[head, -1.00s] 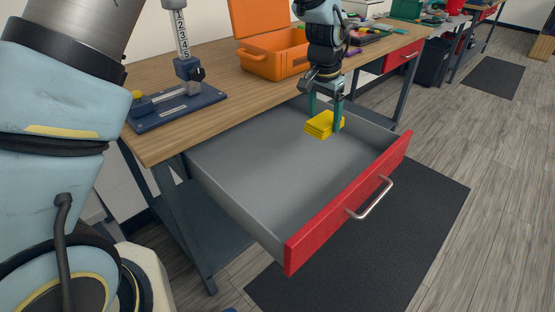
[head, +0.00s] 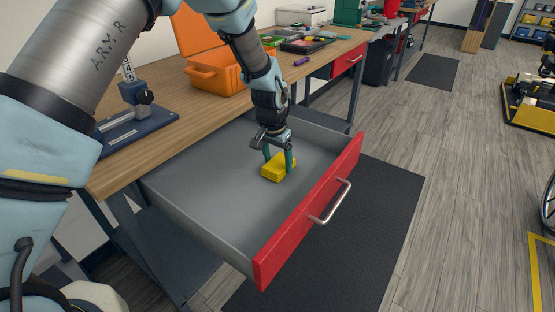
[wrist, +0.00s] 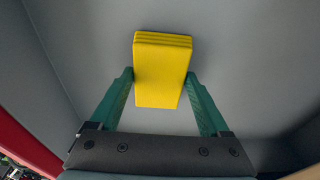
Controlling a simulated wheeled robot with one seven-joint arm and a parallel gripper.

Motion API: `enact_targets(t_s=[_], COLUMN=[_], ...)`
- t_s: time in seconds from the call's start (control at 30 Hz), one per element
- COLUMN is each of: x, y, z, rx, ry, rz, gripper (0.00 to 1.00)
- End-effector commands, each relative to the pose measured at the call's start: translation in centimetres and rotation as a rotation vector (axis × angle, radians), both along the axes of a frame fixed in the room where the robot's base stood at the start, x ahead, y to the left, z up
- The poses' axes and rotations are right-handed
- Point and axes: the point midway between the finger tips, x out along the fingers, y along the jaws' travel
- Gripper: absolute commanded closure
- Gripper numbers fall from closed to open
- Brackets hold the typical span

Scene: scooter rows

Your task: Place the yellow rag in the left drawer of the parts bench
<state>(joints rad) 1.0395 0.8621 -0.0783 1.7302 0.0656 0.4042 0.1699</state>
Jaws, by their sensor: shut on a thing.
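The yellow rag (head: 278,168) is a folded block, held between the two green fingers of my gripper (head: 278,157). In the wrist view the rag (wrist: 162,70) sits between the fingertips of my gripper (wrist: 161,75), with a finger against each side. The open drawer (head: 190,190) is grey inside with a red front (head: 310,213). The rag and fingers are inside the drawer's outline, low over its floor. I cannot tell if the rag touches the floor. Nothing else shows in the drawer.
The wooden bench top (head: 165,85) runs behind the drawer, with an orange toolbox (head: 215,72) and a blue-based measuring stand (head: 137,120) on it. A second red drawer front (head: 347,60) is shut farther right. A dark mat (head: 375,215) lies on the floor.

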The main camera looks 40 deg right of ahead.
Motion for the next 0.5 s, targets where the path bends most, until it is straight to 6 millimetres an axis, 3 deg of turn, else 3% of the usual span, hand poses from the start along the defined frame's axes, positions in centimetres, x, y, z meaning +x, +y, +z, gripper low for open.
enact_targets(t_s=[0.27, 0.3, 0.43, 0.5], x=[0.01, 0.01, 0.02, 0.01], y=[0.0, 0.0, 0.01, 0.01], z=[-0.35, -0.24, -0.22, -0.22], rx=[0.0, 0.0, 0.0, 0.0], ry=[0.0, 0.0, 0.0, 0.0], rz=[0.0, 0.0, 0.0, 0.0], gripper=[0.74, 0.17, 0.02, 0.0])
